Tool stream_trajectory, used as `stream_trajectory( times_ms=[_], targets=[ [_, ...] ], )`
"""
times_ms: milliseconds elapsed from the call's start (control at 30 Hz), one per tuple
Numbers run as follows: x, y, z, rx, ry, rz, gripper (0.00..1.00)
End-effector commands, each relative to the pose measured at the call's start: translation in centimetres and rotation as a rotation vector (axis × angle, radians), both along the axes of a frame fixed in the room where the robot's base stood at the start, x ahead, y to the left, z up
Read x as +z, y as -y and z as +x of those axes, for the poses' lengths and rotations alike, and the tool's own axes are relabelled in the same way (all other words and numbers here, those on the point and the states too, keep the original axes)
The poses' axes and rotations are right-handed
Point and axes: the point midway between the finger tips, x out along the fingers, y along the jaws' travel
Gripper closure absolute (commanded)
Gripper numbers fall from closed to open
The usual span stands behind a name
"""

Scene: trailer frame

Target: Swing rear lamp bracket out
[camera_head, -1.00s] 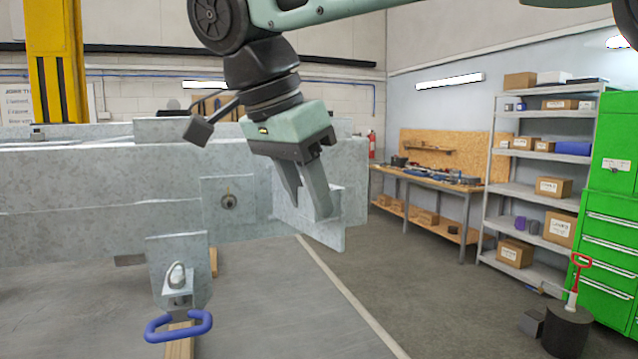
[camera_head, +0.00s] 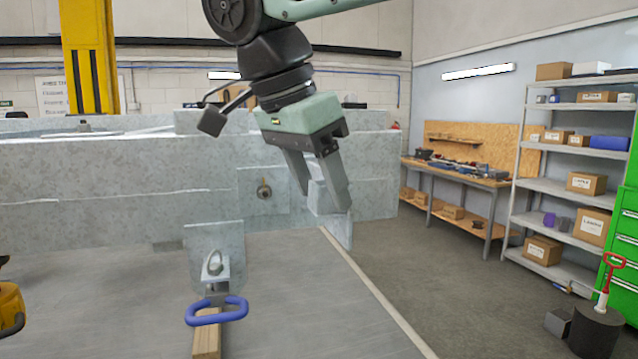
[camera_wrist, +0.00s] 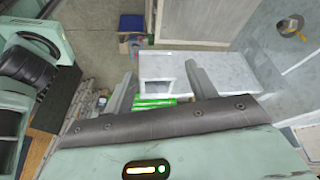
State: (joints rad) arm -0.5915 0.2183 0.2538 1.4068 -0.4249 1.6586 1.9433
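A pale galvanised plate with a small box-like part (camera_head: 340,232), which looks like the rear lamp bracket, stands at the right end of the grey trailer beam (camera_head: 120,175). My gripper (camera_head: 322,202) is right at it, pointing down, with its two fingers apart. In the wrist view the bracket's pale box part (camera_wrist: 165,66) shows between and beyond the fingertips (camera_wrist: 160,76). The right finger lies close against it; I cannot tell if it touches. The fingers hide part of the bracket in the head view.
A plate with a round pin (camera_head: 264,190) is on the beam left of my gripper. Lower, a shackle plate (camera_head: 205,240) and a blue handle (camera_head: 216,314) stand out above a wooden block (camera_head: 206,342).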

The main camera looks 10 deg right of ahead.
Motion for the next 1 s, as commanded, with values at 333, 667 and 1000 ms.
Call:
stream_trajectory(
  times_ms=[333, 667, 1000],
  targets=[
    [-0.2, 0.0, -0.2, -0.001, -0.008, -0.003, 0.44],
    [1.4, -0.8, -0.5, 0.001, -0.007, -0.001, 0.44],
    [7.2, -2.9, -1.6, 0.001, -0.008, -0.001, 0.44]
  ],
)
